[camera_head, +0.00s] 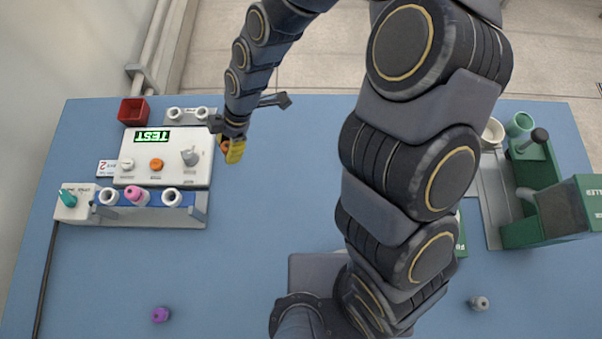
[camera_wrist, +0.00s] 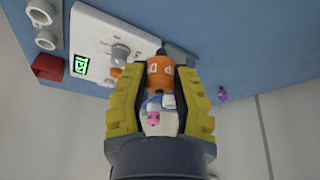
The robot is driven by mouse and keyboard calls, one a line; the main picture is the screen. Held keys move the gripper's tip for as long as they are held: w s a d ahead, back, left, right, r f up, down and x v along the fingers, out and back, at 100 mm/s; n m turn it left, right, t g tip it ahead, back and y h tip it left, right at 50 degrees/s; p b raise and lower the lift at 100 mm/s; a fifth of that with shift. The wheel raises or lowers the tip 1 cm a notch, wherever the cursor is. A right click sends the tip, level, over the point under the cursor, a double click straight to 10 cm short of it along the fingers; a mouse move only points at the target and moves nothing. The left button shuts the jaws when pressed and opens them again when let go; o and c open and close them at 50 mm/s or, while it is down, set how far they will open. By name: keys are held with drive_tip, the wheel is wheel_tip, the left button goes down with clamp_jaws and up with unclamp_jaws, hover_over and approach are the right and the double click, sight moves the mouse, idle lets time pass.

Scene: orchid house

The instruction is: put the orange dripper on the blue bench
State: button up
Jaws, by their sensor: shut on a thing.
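The orange dripper (camera_wrist: 160,72) is between the yellow fingers of my gripper (camera_wrist: 160,95) in the wrist view. My gripper is shut on it. In the head view my gripper (camera_head: 233,152) hangs just right of the white control panel, pointing down at the blue bench (camera_head: 280,190). The dripper is mostly hidden there by the fingers. How far its tip is above the bench cannot be told. The bench is broad, with bare surface right of and below my gripper in the head view.
The white panel (camera_head: 134,172) carries knobs and a green "TEST" display. A rack (camera_head: 185,214) in front holds a pink dripper (camera_head: 135,194). A red box (camera_head: 133,111) stands behind. A purple dripper (camera_head: 160,314) lies front left. A green station (camera_head: 540,190) stands right.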

sight(239, 172)
drive_tip(key=shift+w+d+f, duration=0.2)
drive_tip(key=shift+d+f, duration=0.2)
drive_tip(key=shift+d, duration=0.1)
drive_tip(key=shift+f, duration=3.95)
drive_tip(key=shift+f, duration=0.2)
drive_tip(key=o, duration=0.7)
drive_tip(key=shift+o, duration=0.2)
drive_tip(key=shift+r, duration=0.1)
drive_tip(key=v, duration=1.2)
drive_tip(key=shift+r, duration=0.15)
